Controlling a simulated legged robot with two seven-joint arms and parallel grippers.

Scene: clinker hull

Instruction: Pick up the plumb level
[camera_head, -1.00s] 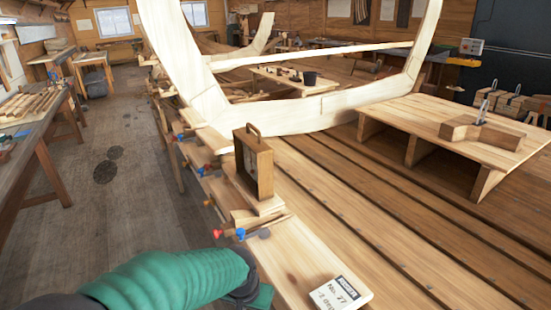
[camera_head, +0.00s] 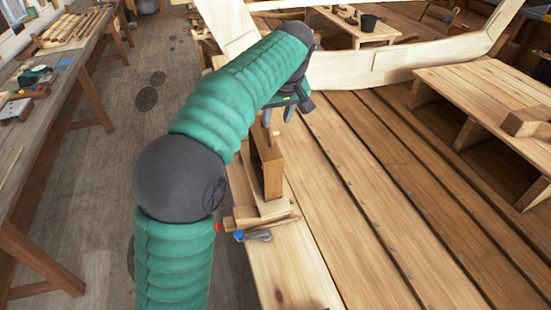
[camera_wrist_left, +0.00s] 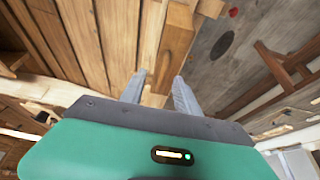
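The plumb level is a brown wooden box (camera_head: 265,165) with a handle on top, upright on a light wooden block on the plank at the hull's edge. My left gripper (camera_head: 279,114) is just above and slightly behind its top, its arm reaching over from the left. In the left wrist view the two grey fingers (camera_wrist_left: 160,82) are apart, with light wood showing between them. A brown wooden piece (camera_wrist_left: 176,38), likely part of the level, lies beyond the fingertips. I cannot tell whether the fingers touch the handle. My right gripper is not in view.
A blue-handled clamp (camera_head: 252,236) sticks out at the plank edge in front of the level. A pale curved hull frame (camera_head: 375,70) stands behind. A raised wooden platform (camera_head: 490,95) is at right. The hull planks (camera_head: 370,180) between are clear.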

